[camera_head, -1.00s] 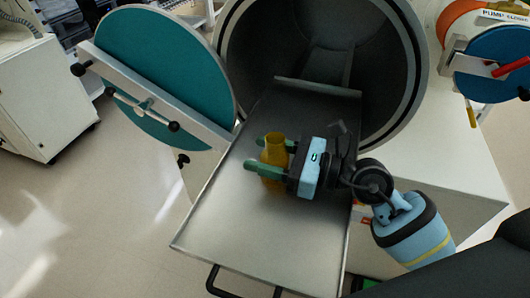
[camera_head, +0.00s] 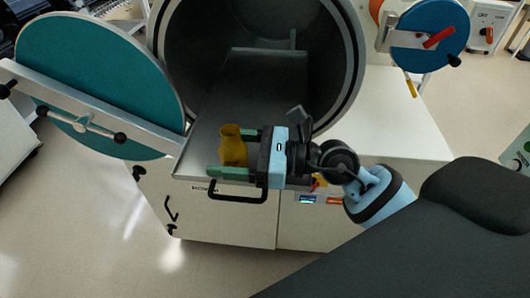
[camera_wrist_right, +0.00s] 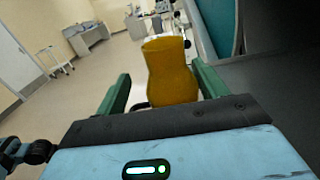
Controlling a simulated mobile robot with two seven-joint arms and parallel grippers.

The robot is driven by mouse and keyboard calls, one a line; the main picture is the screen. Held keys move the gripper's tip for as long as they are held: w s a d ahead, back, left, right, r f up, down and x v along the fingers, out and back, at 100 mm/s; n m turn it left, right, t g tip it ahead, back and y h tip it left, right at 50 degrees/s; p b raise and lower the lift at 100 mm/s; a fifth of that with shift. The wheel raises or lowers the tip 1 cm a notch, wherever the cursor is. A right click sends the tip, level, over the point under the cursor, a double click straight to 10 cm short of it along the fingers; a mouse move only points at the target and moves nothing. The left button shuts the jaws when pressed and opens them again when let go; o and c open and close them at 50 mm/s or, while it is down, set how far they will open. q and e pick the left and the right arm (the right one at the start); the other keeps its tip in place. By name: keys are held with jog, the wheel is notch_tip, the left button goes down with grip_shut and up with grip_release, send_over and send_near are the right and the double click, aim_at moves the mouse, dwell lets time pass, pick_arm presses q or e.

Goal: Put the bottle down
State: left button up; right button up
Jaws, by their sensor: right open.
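The amber bottle (camera_head: 232,148) is upright at the front end of the metal tray (camera_head: 200,150), near the tray's black handle. My right gripper (camera_head: 236,153) reaches in from the right, its two green fingers on either side of the bottle. In the right wrist view the bottle (camera_wrist_right: 170,72) shows between the fingers (camera_wrist_right: 160,88), with a clear gap to the left finger and little or none to the right one. The jaws are open. The bottle's base is partly hidden by the near finger, so its contact with the tray cannot be told for sure. My left gripper is not in view.
The tray runs back into the round dark chamber (camera_head: 255,35). Its teal round door (camera_head: 95,80) stands open at the left with a metal crossbar. A blue disc with a red handle (camera_head: 430,32) is at the upper right. Open floor lies in front of the cabinet.

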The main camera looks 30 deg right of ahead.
aim_at(245, 156)
jog(key=b+v, duration=0.1)
jog(key=v, duration=0.3)
jog(key=b+v, duration=0.1)
jog(key=v, duration=0.3)
jog(key=shift+s+d+f+b, duration=0.2)
jog(key=shift+f+b, duration=0.05)
jog(key=shift+b, duration=0.1)
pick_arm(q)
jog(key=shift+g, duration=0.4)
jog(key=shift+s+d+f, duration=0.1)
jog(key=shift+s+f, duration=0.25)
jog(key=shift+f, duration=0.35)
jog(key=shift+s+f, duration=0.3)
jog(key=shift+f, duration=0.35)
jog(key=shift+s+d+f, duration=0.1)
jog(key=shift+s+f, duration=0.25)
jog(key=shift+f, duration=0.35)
pick_arm(e)
jog(key=shift+s+d+r, duration=0.25)
jog(key=shift+s+d, duration=0.2)
jog(key=shift+d, duration=0.1)
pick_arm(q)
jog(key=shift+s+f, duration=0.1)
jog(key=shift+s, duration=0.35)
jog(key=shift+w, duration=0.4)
pick_arm(e)
jog(key=shift+f, duration=0.1)
